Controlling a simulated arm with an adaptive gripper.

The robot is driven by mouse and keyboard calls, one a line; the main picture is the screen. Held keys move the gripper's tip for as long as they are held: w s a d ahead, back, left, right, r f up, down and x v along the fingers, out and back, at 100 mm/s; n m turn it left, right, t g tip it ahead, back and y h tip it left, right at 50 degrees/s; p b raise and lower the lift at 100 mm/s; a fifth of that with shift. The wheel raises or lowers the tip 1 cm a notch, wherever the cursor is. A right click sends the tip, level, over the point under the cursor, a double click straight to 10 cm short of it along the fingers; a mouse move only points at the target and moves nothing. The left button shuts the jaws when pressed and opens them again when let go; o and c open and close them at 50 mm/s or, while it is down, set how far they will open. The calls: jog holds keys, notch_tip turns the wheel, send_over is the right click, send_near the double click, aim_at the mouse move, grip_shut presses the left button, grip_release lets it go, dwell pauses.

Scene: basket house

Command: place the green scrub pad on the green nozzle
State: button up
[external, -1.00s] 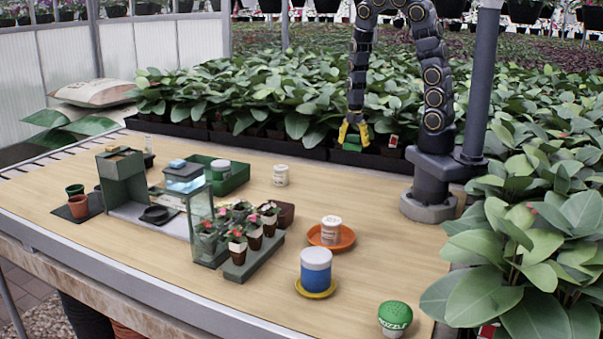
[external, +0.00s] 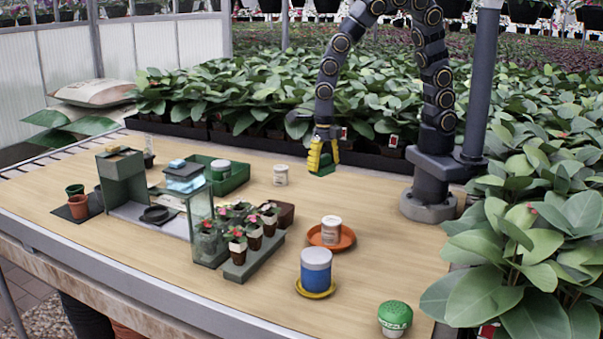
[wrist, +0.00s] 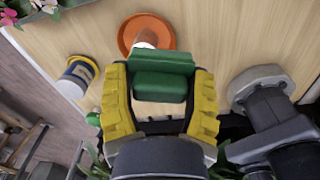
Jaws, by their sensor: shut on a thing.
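My gripper (external: 322,157) has yellow fingers and is shut on the green scrub pad (wrist: 161,75). In the external view it holds the pad (external: 326,170) above the back of the table, left of my base. In the wrist view the pad sits between the two fingers and hides part of what lies beyond it. The green nozzle (external: 395,315), a rounded green top with lettering over a white lower part, stands at the table's front right corner. My gripper is well apart from it, further back and to the left.
An orange saucer (external: 346,245) with a white jar (external: 331,229) and a blue-and-white jar (external: 316,267) on a yellow saucer (external: 301,290) stand between. Potted flowers (external: 238,240) and a green tray (external: 240,178) are to the left. Large leaves (external: 530,250) border the right edge.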

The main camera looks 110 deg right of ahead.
jog(key=s+a+r+n, duration=0.1)
jog(key=s+a+n, duration=0.25)
jog(key=a, duration=0.55)
jog(key=s+a+r+n, duration=0.15)
jog(key=a+n, duration=0.35)
jog(key=a, duration=0.5)
jog(key=s+a+r+n, duration=0.1)
jog(key=s+a+n, duration=0.25)
jog(key=a, duration=0.55)
send_over(397, 307)
jog(key=f, duration=0.9)
jog(key=shift+s+d+f, duration=0.15)
jog(key=shift+s+d, duration=0.05)
jog(key=shift+d, duration=0.05)
jog(key=shift+w+a+f, duration=0.25)
jog(key=shift+f, duration=1.7)
jog(key=o, duration=1)
jog(key=shift+f, duration=0.1)
jog(key=shift+c, duration=0.2)
